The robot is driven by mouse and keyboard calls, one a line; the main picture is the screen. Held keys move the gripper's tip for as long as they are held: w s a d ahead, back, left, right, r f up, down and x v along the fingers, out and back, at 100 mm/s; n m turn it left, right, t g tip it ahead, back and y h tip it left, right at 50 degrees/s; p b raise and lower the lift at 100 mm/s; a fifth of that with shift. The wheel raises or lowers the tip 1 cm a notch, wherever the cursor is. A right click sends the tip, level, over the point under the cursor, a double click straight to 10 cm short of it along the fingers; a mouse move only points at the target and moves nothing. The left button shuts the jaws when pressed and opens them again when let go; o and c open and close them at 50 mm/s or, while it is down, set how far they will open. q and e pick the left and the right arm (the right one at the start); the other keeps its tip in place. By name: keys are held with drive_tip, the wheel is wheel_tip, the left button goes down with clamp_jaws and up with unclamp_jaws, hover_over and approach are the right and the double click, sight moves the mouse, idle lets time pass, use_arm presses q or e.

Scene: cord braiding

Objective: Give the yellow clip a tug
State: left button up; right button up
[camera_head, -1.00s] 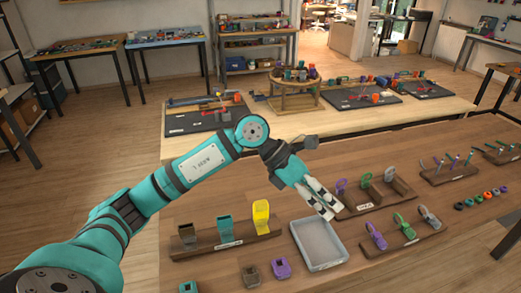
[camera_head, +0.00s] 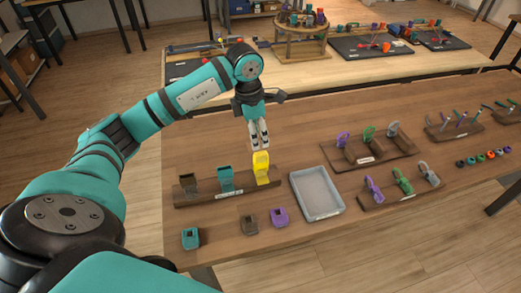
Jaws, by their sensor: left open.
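The yellow clip (camera_head: 261,168) stands upright at the right end of a dark wooden rack (camera_head: 206,196) on the brown table. A teal clip (camera_head: 225,180) and a dark brown clip (camera_head: 188,183) stand beside it to the left. My left gripper (camera_head: 260,146) points down just above the yellow clip's top, with its fingers apart and nothing between them. Whether the fingertips touch the clip cannot be told. My right gripper is not in the view.
A grey tray (camera_head: 317,193) lies just right of the rack. Loose teal (camera_head: 190,238), brown (camera_head: 249,225) and purple (camera_head: 279,217) pieces lie in front. More racks (camera_head: 370,153) with coloured clips stand to the right. The table behind the rack is largely clear.

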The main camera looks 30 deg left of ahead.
sight(261, 154)
use_arm(q)
drive_tip(key=f, duration=0.3)
drive_tip(key=f+p, duration=0.1)
drive_tip(key=f, duration=0.4)
drive_tip(key=shift+w+d+f, duration=0.3)
drive_tip(key=shift+w+d, duration=0.05)
drive_tip(key=shift+w, duration=0.05)
drive_tip(key=shift+c, duration=0.4)
clamp_jaws()
